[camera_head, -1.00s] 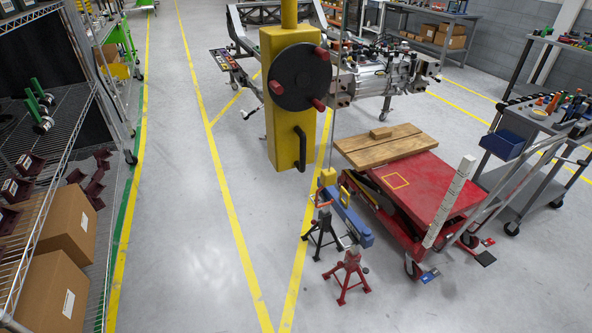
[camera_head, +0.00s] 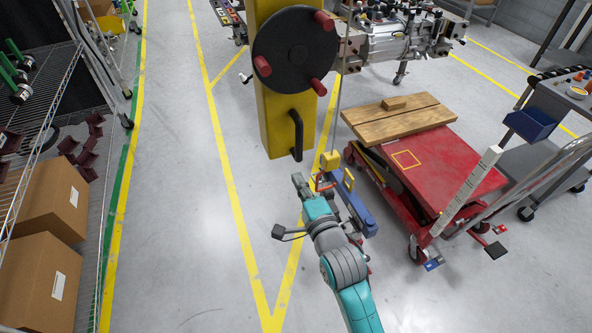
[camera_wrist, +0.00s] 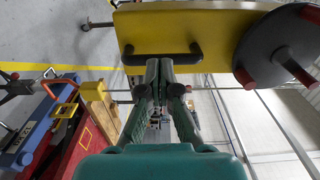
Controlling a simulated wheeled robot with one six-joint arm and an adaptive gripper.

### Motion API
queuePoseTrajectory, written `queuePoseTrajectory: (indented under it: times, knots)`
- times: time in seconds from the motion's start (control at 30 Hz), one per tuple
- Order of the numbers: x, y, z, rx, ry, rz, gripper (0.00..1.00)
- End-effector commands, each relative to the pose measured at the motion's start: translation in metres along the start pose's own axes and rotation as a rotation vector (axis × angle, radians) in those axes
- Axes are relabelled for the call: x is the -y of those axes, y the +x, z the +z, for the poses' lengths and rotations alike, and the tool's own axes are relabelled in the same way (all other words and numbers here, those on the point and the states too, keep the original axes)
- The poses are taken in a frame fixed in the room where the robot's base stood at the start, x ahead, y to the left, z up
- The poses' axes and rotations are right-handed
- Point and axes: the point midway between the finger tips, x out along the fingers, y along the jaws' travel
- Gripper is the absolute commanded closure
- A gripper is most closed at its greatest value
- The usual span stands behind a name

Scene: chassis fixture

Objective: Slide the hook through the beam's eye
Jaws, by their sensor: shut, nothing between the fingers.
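The hook (camera_head: 320,182) hangs below a small yellow block on a thin line in the head view; it looks reddish and is partly hidden. The blue beam (camera_head: 358,212) lies just to its right, with its yellow eye (camera_head: 348,179) standing up near the far end. The hook is beside the eye; I cannot tell whether they touch. My gripper (camera_head: 299,182) is left of the hook, its teal arm covering the near left side of the beam. In the wrist view my gripper (camera_wrist: 159,64) is shut and empty, its tips pointing toward a black handle.
The yellow column (camera_head: 276,110) carries a black handwheel (camera_head: 294,48) and a black handle (camera_head: 297,136) above my gripper. A red lift cart (camera_head: 440,165) with wooden planks (camera_head: 400,122) stands right of the beam. A shelf with boxes (camera_head: 50,195) is at left. Floor between is clear.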

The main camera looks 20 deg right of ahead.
Motion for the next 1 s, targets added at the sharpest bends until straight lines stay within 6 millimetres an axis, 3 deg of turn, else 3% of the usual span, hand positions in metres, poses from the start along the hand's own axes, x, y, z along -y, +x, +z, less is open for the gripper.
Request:
queuePoseTrajectory:
  times: [0.23,0.7,1.0]
  knots:
    - [0.002,0.023,0.000,0.000,0.012,-0.002,1.00]
    - [0.002,0.107,0.000,0.000,0.010,-0.003,1.00]
    - [0.002,0.122,0.000,0.000,0.010,-0.003,1.00]
